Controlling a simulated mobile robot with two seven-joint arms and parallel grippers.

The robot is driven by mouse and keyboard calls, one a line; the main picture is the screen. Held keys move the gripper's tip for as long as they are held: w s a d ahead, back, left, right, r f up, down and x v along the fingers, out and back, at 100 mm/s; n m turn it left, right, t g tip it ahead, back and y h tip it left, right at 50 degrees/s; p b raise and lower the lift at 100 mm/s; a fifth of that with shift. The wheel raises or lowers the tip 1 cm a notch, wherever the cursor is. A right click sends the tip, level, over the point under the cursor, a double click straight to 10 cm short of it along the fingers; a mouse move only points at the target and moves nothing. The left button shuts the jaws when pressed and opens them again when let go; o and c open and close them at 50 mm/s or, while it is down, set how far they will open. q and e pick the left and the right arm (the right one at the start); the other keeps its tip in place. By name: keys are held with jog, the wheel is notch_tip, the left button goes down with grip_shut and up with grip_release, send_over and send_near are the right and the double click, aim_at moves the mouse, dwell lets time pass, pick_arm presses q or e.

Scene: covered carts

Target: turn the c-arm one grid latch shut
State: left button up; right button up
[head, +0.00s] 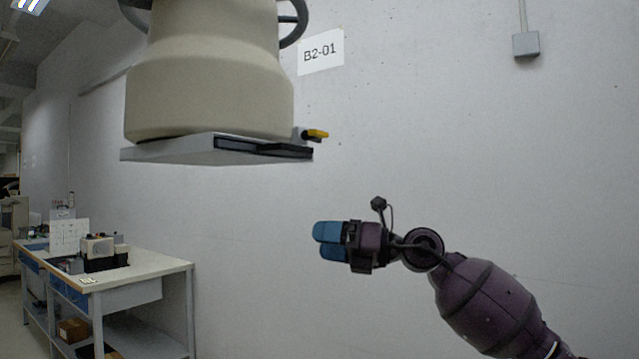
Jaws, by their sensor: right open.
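The c-arm's large beige head (210,85) hangs at the upper left of the head view. A flat grey grid holder (175,153) with a dark slot (262,149) is fixed under it. The small yellow latch (316,133) sticks out to the right at the holder's right corner, on a dark pivot. My right gripper (318,242) is below the latch, well apart from it, with blue fingertips pointing left. It is open, with nothing seen between the fingers. My left gripper is not in view.
A white workbench (150,268) with boxes and devices stands at the lower left. A pale wall with a sign (321,52) reading B2-01 and a grey box (526,44) is behind. The space between my right gripper and the latch looks clear.

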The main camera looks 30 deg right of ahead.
aim_at(323, 133)
jog(key=s+d+r+n+t+h, duration=0.1)
jog(key=s+d+r+h, duration=0.15)
jog(key=r, duration=0.75)
jog(key=s+d+r+n+t+h, duration=0.1)
jog(key=s+d+r+t+h, duration=0.2)
jog(key=r, duration=0.7)
jog(key=shift+g, duration=0.6)
jog(key=p+x, duration=0.2)
jog(key=x, duration=0.2)
jog(key=a+p+x, duration=0.1)
jog(key=x, duration=0.4)
jog(key=shift+a+r+p, duration=0.1)
jog(key=shift+r+p, duration=0.1)
jog(key=shift+p, duration=0.15)
jog(key=shift+w+a+n, duration=0.2)
jog(key=shift+w+n, duration=0.1)
jog(key=shift+w, duration=0.15)
jog(key=shift+w+f, duration=0.1)
jog(key=c, duration=0.9)
